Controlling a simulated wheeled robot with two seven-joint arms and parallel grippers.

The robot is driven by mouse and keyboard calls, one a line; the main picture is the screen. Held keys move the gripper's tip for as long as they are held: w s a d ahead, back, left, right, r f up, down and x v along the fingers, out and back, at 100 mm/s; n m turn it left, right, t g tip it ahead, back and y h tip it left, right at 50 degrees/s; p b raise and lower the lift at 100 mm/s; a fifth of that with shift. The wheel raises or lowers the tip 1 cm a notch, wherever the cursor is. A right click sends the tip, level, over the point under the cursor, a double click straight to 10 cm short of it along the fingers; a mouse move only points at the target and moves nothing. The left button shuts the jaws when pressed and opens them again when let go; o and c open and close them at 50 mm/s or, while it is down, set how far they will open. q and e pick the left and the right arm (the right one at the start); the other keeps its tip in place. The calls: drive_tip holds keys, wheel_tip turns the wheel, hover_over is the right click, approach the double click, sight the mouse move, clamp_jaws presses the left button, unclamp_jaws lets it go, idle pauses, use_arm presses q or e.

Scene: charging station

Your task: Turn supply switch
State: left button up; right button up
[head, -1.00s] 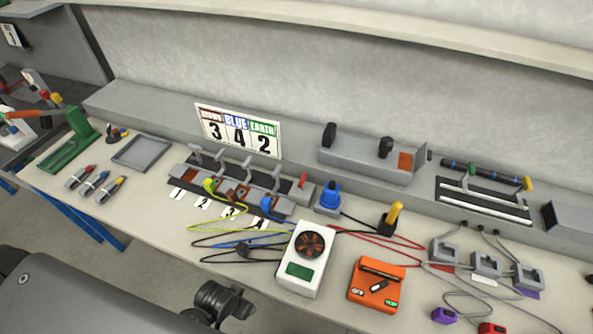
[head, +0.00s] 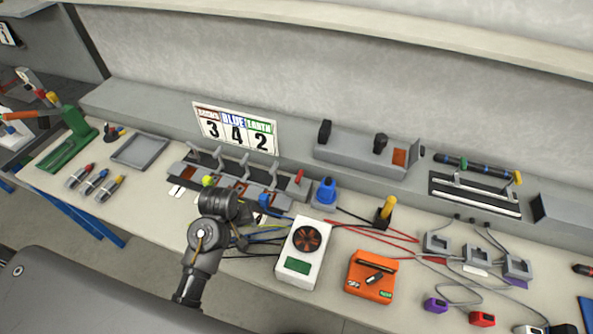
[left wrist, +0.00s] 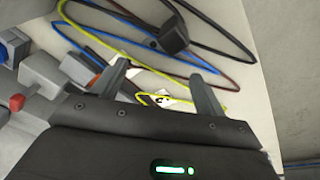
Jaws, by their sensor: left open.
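A small red lever (head: 300,178) stands at the right end of the grey terminal block (head: 282,200); I cannot be sure it is the supply switch. The red lever also shows at the left edge of the left wrist view (left wrist: 17,102). A blue knob (head: 326,191) on a grey base stands just right of the block. My left gripper (left wrist: 162,88) is open and empty, with cables beyond its fingers. In the head view it is over the front of the bench near the block, its fingers hard to make out. My right gripper is out of view.
Yellow, blue and brown cables run to a black plug (left wrist: 174,36). A white device with a fan (head: 303,250) and an orange box (head: 370,275) stand to the right. A number card (head: 236,128) leans at the back. A grey tray (head: 141,150) lies left.

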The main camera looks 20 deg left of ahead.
use_arm(q)
drive_tip(key=w+r+n, duration=0.1)
drive_tip(key=w+n, duration=0.1)
drive_tip(key=w, duration=0.2)
drive_tip(key=w+d+r+n+h, duration=0.1)
drive_tip(key=w+r+n, duration=0.1)
drive_tip(key=w, duration=0.3)
drive_tip(key=w+d+r+n+g+h, duration=0.1)
drive_tip(key=w+n, duration=0.1)
drive_tip(key=w, duration=0.3)
drive_tip(key=shift+r, duration=0.35)
drive_tip(key=w+d+r+n+h, duration=0.1)
drive_tip(key=w+d+r+n, duration=0.2)
drive_tip(key=w+r, duration=0.15)
drive_tip(key=n+g+h, duration=0.1)
drive_tip(key=h, duration=0.1)
approach(299, 175)
drive_tip(key=b+x, duration=0.1)
drive_tip(key=x, duration=0.5)
drive_tip(key=shift+w+d+f, duration=0.1)
drive_tip(key=shift+d+f, duration=0.1)
drive_tip(key=shift+f, duration=0.05)
drive_tip(key=shift+x, duration=0.8)
drive_tip(key=shift+a, duration=0.1)
drive_tip(key=shift+c, duration=0.2)
drive_tip(key=shift+y, duration=0.3)
drive_tip(key=c, duration=0.9)
